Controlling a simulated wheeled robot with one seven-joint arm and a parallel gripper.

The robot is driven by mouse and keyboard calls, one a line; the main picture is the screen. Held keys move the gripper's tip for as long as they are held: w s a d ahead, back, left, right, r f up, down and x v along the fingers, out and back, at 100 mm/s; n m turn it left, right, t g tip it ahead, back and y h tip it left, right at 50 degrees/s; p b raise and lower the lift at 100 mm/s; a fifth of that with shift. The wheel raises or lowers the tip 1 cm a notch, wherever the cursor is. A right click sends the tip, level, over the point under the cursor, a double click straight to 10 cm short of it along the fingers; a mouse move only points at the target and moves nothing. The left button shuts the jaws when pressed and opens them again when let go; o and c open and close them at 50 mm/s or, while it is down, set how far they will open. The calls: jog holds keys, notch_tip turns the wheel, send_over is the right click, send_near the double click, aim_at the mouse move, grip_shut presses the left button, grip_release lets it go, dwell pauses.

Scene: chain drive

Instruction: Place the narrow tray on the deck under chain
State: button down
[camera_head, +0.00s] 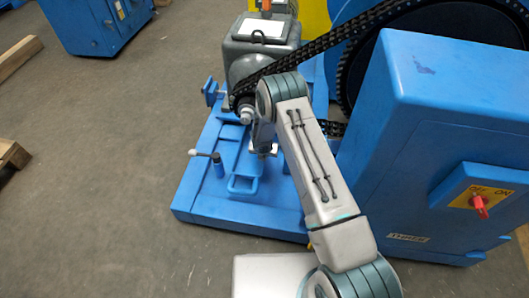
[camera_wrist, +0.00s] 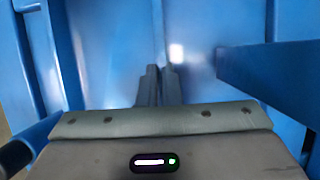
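A small blue, open-topped tray-like piece (camera_head: 243,187) shows near the front of the blue deck (camera_head: 205,200). I cannot tell for sure that it is the narrow tray, or whether it rests on the deck. My gripper (camera_head: 263,151) points down just behind and right of this piece, below the black chain (camera_head: 300,52). In the wrist view my gripper's two dark fingers (camera_wrist: 160,80) are close together against blue surfaces. Whether a thin blue wall is between them cannot be made out. My arm hides part of the deck and the lower chain.
A grey motor (camera_head: 262,42) stands at the back of the deck. A blue cabinet with a red switch (camera_head: 479,206) stands close on the right. Open floor (camera_head: 90,200) lies to the left.

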jog(key=f+b, duration=0.2)
jog(key=f, duration=0.2)
jog(key=shift+w+b, duration=0.2)
jog(key=shift+b, duration=0.1)
jog(key=shift+w+f, duration=0.2)
jog(key=shift+f, duration=0.1)
jog(key=c, duration=1.6)
grip_release()
jog(key=shift+s+d, duration=0.1)
jog(key=shift+s, duration=0.05)
jog(key=shift+c, duration=0.2)
jog(key=p+v, duration=0.2)
jog(key=v, duration=1)
